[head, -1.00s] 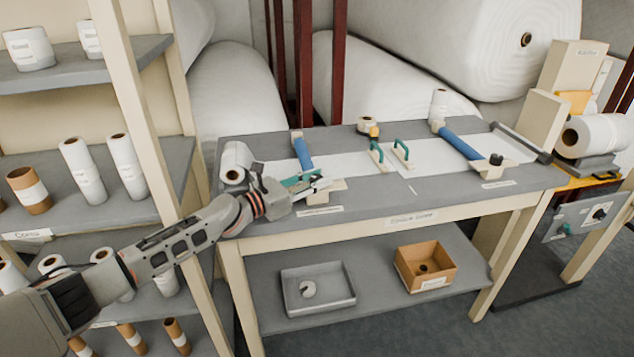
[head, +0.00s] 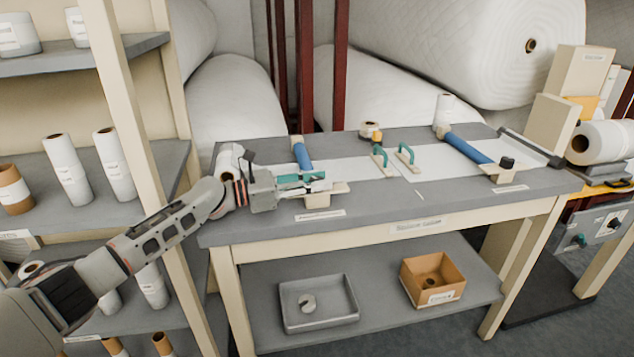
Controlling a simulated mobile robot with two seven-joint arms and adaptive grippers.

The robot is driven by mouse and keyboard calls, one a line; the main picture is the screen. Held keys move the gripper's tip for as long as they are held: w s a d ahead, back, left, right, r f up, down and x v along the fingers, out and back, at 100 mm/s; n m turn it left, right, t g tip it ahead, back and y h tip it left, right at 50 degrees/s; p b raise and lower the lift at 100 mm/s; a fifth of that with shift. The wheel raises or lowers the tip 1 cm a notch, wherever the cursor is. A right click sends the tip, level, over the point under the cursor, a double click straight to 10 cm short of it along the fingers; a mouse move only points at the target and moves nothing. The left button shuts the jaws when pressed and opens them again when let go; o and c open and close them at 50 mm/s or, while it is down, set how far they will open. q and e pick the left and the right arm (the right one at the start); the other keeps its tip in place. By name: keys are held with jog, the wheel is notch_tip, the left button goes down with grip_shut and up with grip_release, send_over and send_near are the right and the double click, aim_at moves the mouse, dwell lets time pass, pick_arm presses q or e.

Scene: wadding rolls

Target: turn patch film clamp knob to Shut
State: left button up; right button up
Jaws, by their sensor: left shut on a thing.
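The near-left clamp on the bench has a blue bar (head: 302,153) and a pale end block (head: 318,200). My left gripper (head: 322,181) is shut at this end block, with its fingers lying level over it. The knob there is hidden by the fingers, so its setting cannot be seen. A second clamp at the right has a longer blue bar (head: 466,148) and a black knob (head: 507,162) in plain view. The label in front of each clamp is too small to read. My right gripper is not in view.
The bench (head: 375,212) also holds white film strips, two teal-handled tools (head: 405,157) and a white roll (head: 229,160) beside my wrist. A grey tray (head: 320,318) and a brown box (head: 432,278) stand on the lower shelf. A shelf rack (head: 130,110) stands at left.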

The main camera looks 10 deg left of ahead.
aim_at(317, 179)
pick_arm(q)
jog(key=o, duration=1.1)
jog(key=shift+o, duration=0.2)
jog(key=shift+r, duration=4.95)
jog(key=shift+d, duration=0.1)
